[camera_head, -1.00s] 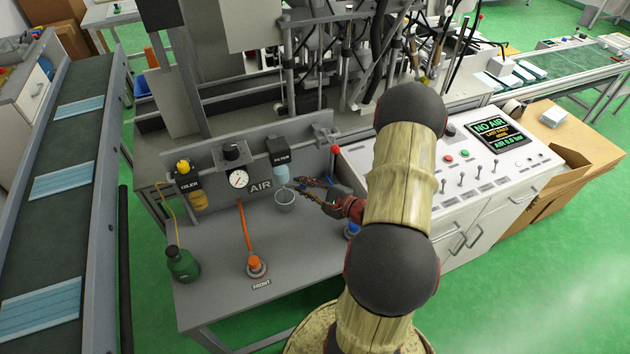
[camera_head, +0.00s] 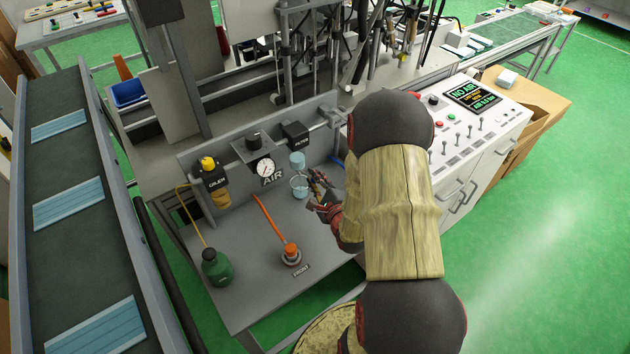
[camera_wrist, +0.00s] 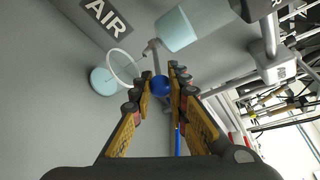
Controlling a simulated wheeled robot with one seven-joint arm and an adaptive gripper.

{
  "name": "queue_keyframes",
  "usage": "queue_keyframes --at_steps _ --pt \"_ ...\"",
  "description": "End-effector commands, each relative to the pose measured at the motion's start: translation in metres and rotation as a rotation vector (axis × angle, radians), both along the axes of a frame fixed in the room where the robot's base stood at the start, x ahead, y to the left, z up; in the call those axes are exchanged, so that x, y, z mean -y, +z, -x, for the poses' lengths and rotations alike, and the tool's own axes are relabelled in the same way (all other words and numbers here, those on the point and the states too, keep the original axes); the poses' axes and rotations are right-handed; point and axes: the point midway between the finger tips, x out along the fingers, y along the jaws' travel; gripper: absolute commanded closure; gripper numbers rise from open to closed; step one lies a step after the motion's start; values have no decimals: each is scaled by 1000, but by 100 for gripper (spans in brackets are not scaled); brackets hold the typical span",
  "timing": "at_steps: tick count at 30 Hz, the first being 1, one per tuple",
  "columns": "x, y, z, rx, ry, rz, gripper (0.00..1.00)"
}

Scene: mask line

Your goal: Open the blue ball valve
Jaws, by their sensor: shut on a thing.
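The blue ball (camera_wrist: 160,85) of the valve sits on the end of a thin grey rod below the filter's pale-blue bowl (camera_wrist: 190,24). My gripper (camera_wrist: 161,80) has its fingertips on both sides of the ball, shut on it. In the head view my gripper (camera_head: 316,182) is just right of a clear cup (camera_head: 299,187), below the filter (camera_head: 296,135). The blue ball cannot be made out there. The cup also shows in the wrist view (camera_wrist: 122,66), left of the fingers, with pale blue at its bottom.
An orange-topped fitting (camera_head: 290,254) and a green oil bottle (camera_head: 217,267) stand on the grey bench. The oiler (camera_head: 213,175) and pressure gauge (camera_head: 264,168) are on the back panel. The control panel screen (camera_head: 472,97) reads NO AIR.

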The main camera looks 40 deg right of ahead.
Motion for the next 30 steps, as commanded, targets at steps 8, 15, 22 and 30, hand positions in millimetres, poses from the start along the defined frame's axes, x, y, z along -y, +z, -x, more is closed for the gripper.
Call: queue_keyframes --at_steps 8,15,22,30 --pt "0 0 -1 0 -25 0 100" --pt "0 0 -2 0 -25 0 100" --pt "0 0 -2 0 -26 1 76" --pt "1 0 -2 1 -26 0 64"
